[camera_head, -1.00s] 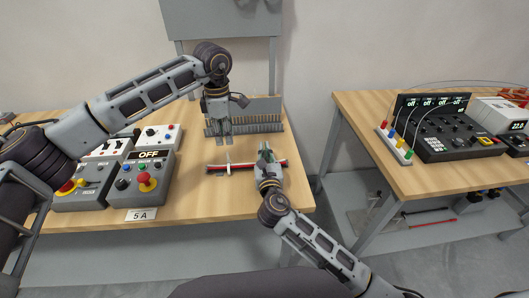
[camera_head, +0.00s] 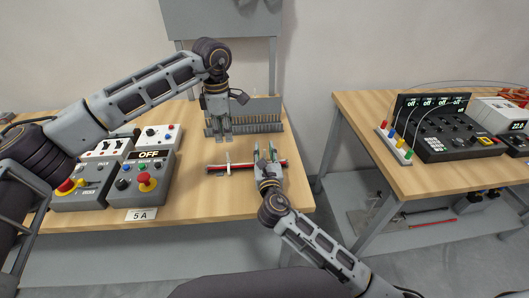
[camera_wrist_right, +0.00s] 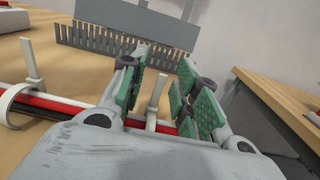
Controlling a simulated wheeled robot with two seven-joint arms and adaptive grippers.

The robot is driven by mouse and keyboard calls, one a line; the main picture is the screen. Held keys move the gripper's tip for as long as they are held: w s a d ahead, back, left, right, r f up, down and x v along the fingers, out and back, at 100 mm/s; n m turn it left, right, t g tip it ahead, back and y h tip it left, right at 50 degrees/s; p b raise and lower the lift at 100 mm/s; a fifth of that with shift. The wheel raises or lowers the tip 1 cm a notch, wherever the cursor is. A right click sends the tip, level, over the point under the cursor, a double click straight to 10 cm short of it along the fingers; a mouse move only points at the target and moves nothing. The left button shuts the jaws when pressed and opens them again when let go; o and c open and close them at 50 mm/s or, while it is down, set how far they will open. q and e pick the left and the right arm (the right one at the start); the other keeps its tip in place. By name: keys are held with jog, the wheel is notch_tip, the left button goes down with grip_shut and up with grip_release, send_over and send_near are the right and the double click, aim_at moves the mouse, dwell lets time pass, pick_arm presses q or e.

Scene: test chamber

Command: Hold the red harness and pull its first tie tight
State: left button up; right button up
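The red harness (camera_head: 243,167), a red and black bundle, lies across the left table near its right end. One white tie (camera_head: 229,161) loops around it with its tail upright; in the wrist view this tie (camera_wrist_right: 32,62) is at left. A second white tie (camera_wrist_right: 155,100) stands between the spread, green-padded fingers of my right gripper (camera_wrist_right: 160,95). My right gripper (camera_head: 266,155) is open over the harness's right part, partly hiding it. Neither finger visibly clamps the tie. My left gripper (camera_head: 223,136) hangs empty beyond the harness, fingers down and apart.
A grey comb-like rack (camera_head: 262,115) stands behind the harness. Control boxes with a red knob (camera_head: 144,178) and an OFF display (camera_head: 149,154) stand to the left. A second table (camera_head: 400,175) at right holds instruments, with a gap between the tables. Bare wood lies in front of the harness.

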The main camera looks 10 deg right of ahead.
jog(key=shift+s, duration=0.15)
jog(key=shift+s, duration=5.85)
jog(key=shift+f, duration=0.1)
